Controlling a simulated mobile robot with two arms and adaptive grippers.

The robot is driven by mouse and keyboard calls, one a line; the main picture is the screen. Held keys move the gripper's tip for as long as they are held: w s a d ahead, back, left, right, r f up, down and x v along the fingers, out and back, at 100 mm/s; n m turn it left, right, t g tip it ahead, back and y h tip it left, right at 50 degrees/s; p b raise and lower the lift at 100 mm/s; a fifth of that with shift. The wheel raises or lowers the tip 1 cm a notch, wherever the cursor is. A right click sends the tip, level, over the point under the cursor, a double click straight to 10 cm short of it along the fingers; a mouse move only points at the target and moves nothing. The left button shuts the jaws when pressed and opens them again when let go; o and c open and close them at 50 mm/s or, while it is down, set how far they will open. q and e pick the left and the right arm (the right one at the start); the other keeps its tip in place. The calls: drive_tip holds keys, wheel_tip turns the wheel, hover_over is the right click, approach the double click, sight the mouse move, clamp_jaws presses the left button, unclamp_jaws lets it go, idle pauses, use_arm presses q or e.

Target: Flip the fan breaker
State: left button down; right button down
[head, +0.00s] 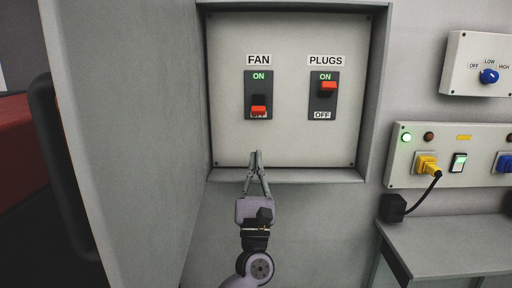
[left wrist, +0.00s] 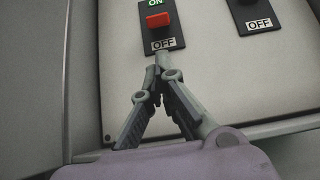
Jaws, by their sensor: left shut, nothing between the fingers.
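The fan breaker (head: 259,96) is a dark plate on the left of the panel, under the FAN label. Its red lever (head: 259,110) sits low, at the OFF end, and also shows in the left wrist view (left wrist: 158,20). My left gripper (head: 256,155) is shut and empty, pointing up, with its tips below the fan breaker in the picture. In the left wrist view the tips (left wrist: 158,70) appear just under the OFF label. I cannot tell whether they touch the panel. My right gripper is not in view.
The plugs breaker (head: 323,97) beside it has its red lever up at ON. The panel is recessed, with a raised frame and lower ledge (head: 310,175). An open grey door (head: 130,140) stands at left. A socket strip (head: 445,136) and blue knob (head: 489,76) are at right.

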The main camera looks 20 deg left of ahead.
sight(256, 129)
use_arm(q)
drive_tip(key=p+x, duration=0.2)
drive_tip(key=x, duration=0.6)
drive_tip(key=shift+w+a+r+p, duration=0.15)
drive_tip(key=shift+w+r+p, duration=0.1)
drive_tip(key=shift+p, duration=0.15)
